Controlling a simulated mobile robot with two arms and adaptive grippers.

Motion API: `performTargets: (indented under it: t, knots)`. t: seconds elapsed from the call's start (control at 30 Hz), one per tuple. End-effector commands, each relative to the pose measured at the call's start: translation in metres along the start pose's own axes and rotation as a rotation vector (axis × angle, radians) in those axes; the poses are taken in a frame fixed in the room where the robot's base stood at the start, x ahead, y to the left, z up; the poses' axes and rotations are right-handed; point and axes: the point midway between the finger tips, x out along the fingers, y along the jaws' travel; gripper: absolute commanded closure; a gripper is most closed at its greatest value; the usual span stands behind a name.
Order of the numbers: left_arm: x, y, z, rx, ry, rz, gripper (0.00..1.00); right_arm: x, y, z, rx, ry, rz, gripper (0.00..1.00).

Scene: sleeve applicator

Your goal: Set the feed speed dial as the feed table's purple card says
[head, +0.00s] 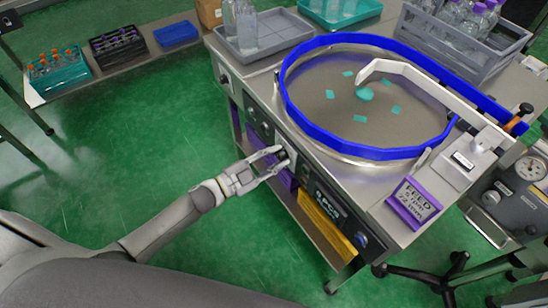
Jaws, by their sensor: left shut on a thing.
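The feed table (375,185) is a steel unit with a round plate inside a blue rim. My left gripper (281,158) is at its front panel, its fingers shut around a small dark knob, which seems to be the feed speed dial (282,155). The fingers hide most of the dial, so its setting cannot be read. The purple card (413,203) stands on the table's front right corner. It reads "FEED", then what looks like "5 rpm" and "72 mm"; the small text is hard to read. My right gripper is not in view.
A dark display panel (329,204) and a blue knob (361,240) are right of the gripper on the front. Purple and yellow bins (330,224) sit below. A grey tray (262,50) with bottles stands at the back left. The green floor at left is clear.

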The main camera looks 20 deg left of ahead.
Motion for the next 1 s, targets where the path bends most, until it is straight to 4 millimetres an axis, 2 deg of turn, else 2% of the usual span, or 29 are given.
performTargets:
  t: [0.5,0.53,0.7,1.0]
  knots:
    - [-0.0001,0.0002,-0.0001,0.024,0.000,0.000,0.95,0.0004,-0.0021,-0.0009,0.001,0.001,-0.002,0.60]
    - [-0.0001,0.0002,-0.0001,0.024,0.000,0.000,0.70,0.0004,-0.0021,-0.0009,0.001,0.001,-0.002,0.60]
    - [-0.0001,0.0003,0.0000,0.023,0.000,0.000,0.49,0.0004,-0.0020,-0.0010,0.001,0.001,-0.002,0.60]
    - [-0.0006,0.0002,0.0001,0.023,0.000,0.000,0.49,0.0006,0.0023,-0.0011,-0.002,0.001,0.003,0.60]
